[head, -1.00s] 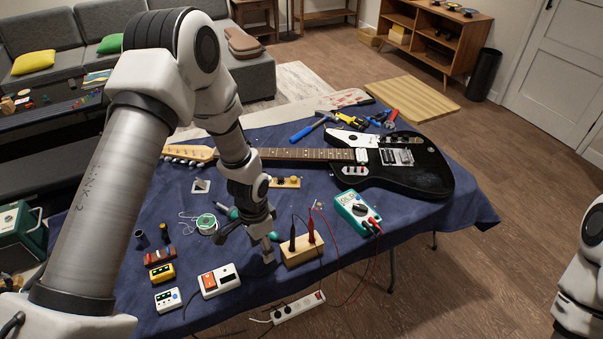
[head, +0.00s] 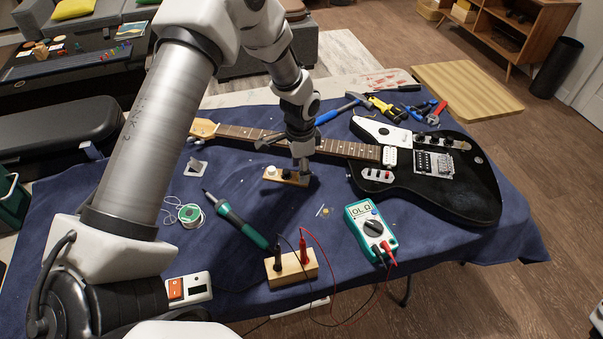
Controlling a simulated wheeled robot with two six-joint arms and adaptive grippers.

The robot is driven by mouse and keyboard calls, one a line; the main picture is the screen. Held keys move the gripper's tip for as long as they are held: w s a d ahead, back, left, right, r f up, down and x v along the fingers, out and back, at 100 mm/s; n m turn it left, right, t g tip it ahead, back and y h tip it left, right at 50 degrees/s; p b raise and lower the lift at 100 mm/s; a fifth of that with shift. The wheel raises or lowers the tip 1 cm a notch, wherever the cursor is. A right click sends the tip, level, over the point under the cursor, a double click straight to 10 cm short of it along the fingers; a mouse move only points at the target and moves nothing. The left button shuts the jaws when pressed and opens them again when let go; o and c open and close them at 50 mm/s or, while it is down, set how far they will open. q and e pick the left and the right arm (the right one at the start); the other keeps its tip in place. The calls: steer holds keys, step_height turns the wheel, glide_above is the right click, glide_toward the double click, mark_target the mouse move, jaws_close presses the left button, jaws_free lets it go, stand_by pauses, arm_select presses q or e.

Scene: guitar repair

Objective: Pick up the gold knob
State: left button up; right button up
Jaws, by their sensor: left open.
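A small wooden strip (head: 279,179) lies on the blue cloth near the guitar neck. It bears a pale knob (head: 271,169) at its left end and a dark knob (head: 287,174) toward the middle. My left gripper (head: 303,170) is open and points down over the strip's right end, with its fingertips close to it. I cannot make out the gold knob clearly; the gripper covers that right end. My right gripper is not in view.
A black electric guitar (head: 445,185) lies just right of the gripper, its neck behind the strip. A soldering iron (head: 240,222), a solder spool (head: 190,214), a teal multimeter (head: 370,228) and a wooden block with probes (head: 291,270) lie in front. Hand tools (head: 385,107) lie behind.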

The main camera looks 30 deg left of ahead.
arm_select(q)
steer(key=shift+w+f, duration=0.25)
steer(key=shift+f, duration=0.3)
steer(key=shift+w+f, duration=0.2)
steer(key=shift+f, duration=0.35)
steer(key=shift+s+r, duration=0.25)
steer(key=shift+c, duration=0.7)
steer(key=c, duration=0.4)
steer(key=shift+c, duration=1.4)
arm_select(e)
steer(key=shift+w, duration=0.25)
arm_select(q)
steer(key=shift+w+r, duration=0.1)
